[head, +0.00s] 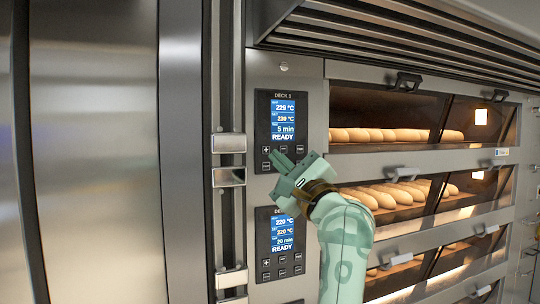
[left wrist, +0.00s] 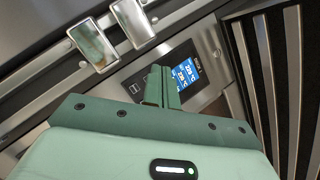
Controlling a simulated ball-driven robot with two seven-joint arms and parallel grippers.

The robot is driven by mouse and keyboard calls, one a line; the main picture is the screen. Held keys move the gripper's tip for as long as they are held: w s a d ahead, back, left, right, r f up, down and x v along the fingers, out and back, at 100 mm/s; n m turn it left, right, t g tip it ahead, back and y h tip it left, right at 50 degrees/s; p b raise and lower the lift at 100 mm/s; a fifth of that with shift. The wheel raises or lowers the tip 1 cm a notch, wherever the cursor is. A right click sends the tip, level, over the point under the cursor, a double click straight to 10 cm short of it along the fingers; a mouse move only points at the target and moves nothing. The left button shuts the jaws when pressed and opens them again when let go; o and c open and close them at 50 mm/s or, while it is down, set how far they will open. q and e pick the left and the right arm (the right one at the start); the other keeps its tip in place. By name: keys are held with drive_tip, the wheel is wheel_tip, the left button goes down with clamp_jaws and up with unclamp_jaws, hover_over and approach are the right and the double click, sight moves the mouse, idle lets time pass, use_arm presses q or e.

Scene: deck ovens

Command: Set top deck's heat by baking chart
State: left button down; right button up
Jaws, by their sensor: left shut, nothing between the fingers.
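The top deck's control panel (head: 283,131), marked DECK 1, is a dark plate with a blue screen (head: 283,118). The screen appears to read 229 °C, 230 °C, 5 min and READY. Small buttons (head: 266,150) sit under the screen. My left gripper (head: 275,157) is shut and empty, with its fingertips at the panel's lower button rows, hiding some buttons. I cannot tell whether they touch. In the left wrist view the shut fingers (left wrist: 160,80) overlap the panel beside its screen (left wrist: 187,66). No baking chart shows.
Oven windows with loaves (head: 395,135) lie to the right, with protruding handles (head: 408,82). Metal latches (head: 229,143) stand left of the panels.

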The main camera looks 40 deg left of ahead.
use_arm(q)
drive_tip(key=w+n+h, duration=0.1)
drive_tip(key=h, duration=0.1)
drive_tip(key=w+n+t+h, duration=0.1)
drive_tip(key=n+h, duration=0.1)
drive_tip(key=w+d+n+t+h, duration=0.1)
drive_tip(key=n+h, duration=0.1)
drive_tip(key=shift+w+r+h, duration=0.3)
drive_tip(key=shift+w+r, duration=0.1)
drive_tip(key=shift+a, duration=0.1)
drive_tip(key=p, duration=0.5)
approach(266, 150)
drive_tip(key=x, duration=0.6)
drive_tip(key=shift+w+a, duration=0.15)
drive_tip(key=shift+a, duration=0.3)
